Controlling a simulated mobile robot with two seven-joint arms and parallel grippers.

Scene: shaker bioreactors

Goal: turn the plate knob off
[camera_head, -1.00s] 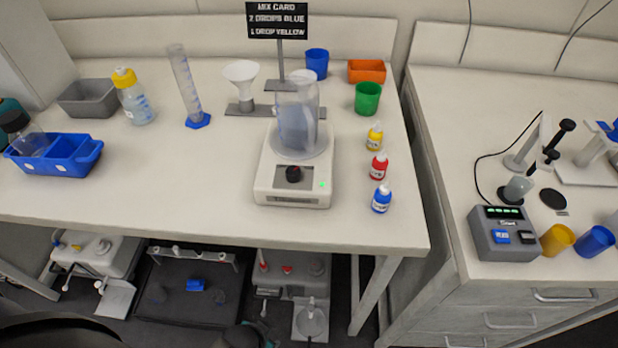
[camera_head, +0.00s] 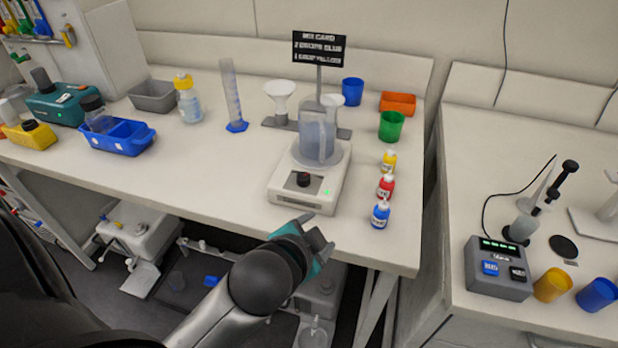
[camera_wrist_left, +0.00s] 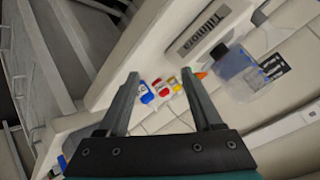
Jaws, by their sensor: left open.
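The white stirring plate (camera_head: 278,195) stands near the bench's front edge, with its black knob (camera_head: 304,180) on the front and a green light lit to the right of it. A clear beaker (camera_head: 316,145) stands on top of the plate. My left gripper (camera_head: 320,236) is open and empty, in front of the bench edge and below the plate, apart from the knob. In the left wrist view, the open jaws (camera_wrist_left: 160,78) point toward the bench. The plate's label side (camera_wrist_left: 205,30) and the beaker (camera_wrist_left: 236,66) show beyond; I cannot make out the knob there. My right gripper is not seen.
Yellow (camera_head: 389,161), red (camera_head: 386,186) and blue (camera_head: 380,214) dropper bottles stand right of the plate. A card stand (camera_head: 319,75), funnel (camera_head: 279,95) and cups are behind. Bench space left of the plate is clear. The bench edge (camera_head: 240,210) lies near my gripper.

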